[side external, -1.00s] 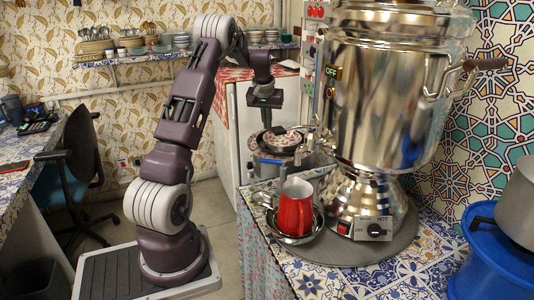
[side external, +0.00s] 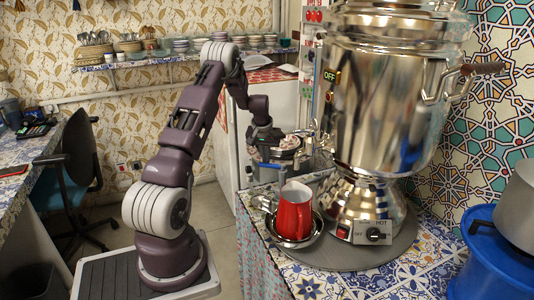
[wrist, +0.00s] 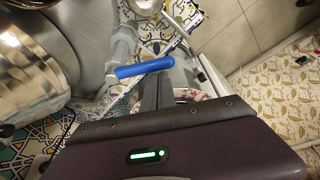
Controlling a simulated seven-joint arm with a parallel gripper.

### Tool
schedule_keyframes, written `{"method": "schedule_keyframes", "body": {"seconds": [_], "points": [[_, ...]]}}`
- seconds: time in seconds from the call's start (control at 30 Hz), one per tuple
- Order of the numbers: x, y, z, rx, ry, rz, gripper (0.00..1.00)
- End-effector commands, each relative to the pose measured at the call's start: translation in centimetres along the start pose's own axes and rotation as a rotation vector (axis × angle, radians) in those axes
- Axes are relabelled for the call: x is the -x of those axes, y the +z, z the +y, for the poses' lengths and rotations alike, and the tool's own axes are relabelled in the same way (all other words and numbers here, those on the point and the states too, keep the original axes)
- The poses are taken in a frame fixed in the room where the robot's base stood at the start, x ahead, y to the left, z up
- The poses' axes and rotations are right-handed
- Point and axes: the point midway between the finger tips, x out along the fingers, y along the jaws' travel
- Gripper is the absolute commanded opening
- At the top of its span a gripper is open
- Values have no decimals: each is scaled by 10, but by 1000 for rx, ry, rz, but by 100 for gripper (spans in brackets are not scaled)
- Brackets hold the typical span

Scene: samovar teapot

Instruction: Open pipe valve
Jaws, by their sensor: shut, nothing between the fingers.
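A blue lever handle (wrist: 144,67) sits across a grey metal pipe fitting (wrist: 122,45) in the wrist view, beside the shiny samovar (wrist: 30,70). My gripper (wrist: 157,82) is shut and empty. Its dark fingers point at the right half of the handle, with the tips close to it; I cannot tell whether they touch. In the side view my gripper (side external: 300,137) is just left of the large samovar (side external: 385,100), at the height of its lower body.
A red jug (side external: 294,212) stands in a metal bowl (side external: 312,232) on the tiled counter (side external: 300,275), below and near my gripper. A blue stand with a pot (side external: 490,245) is at the right. A white cabinet (side external: 228,150) stands behind my arm.

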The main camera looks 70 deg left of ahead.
Motion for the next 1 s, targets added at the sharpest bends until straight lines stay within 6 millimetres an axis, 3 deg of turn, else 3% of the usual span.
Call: {"method": "schedule_keyframes", "body": {"seconds": [0.57, 1.0], "points": [[2, 4, 0, 59, -22, 1, 0], [10, 28, 1, 401, -143, 0, 0]]}}
